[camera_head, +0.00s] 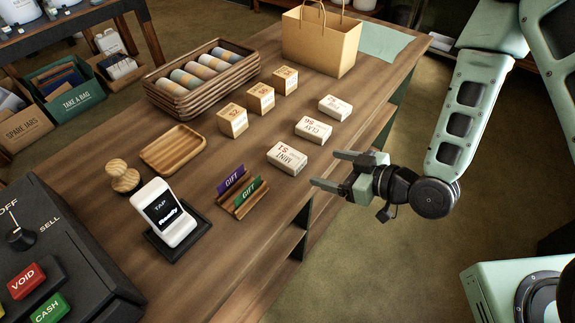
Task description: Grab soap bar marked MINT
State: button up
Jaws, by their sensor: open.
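The soap bar marked MINT (287,158) is a pale cream block lying flat on the wooden counter near its right edge, with red "MINT S1" lettering on top. Two similar bars lie in a row behind it: one marked with red letters (313,130) and a farther one (335,107) whose dark lettering is too small to read. My gripper (328,170) reaches in from the right, open and empty. Its fingertips are just right of the MINT bar in the picture, apart from it. How high they are above the counter is hard to tell.
Several wooden cubes (233,121) stand left of the soaps. A gift card holder (242,203) and a card reader (170,215) stand nearer. A wooden tray (173,150), a basket of rolls (203,80) and a paper bag (321,42) are farther back. The counter (262,284) has bare room in front.

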aim_at(292, 158)
jog(key=b+x, duration=0.1)
jog(key=x, duration=0.1)
jog(key=b+x, duration=0.1)
jog(key=b, duration=0.1)
jog(key=shift+w+a+f, duration=0.15)
jog(key=shift+a+f, duration=0.1)
jog(key=shift+f, duration=0.15)
jog(key=b, duration=0.2)
jog(key=w+b, duration=0.1)
jog(key=b, duration=0.2)
jog(key=shift+a+f, duration=0.2)
jog(key=shift+a, duration=0.15)
jog(key=b, duration=0.4)
jog(key=shift+w+a+f, duration=0.1)
jog(key=shift+a+f, duration=0.1)
jog(key=shift+a, duration=0.2)
jog(key=shift+w+a+f+p, duration=0.15)
jog(key=shift+w+a+p, duration=0.45)
jog(key=shift+a, duration=0.3)
jog(key=shift+p+x, duration=0.7)
jog(key=shift+x, duration=1.95)
jog(key=shift+w+d, duration=0.1)
jog(key=c, duration=1.1)
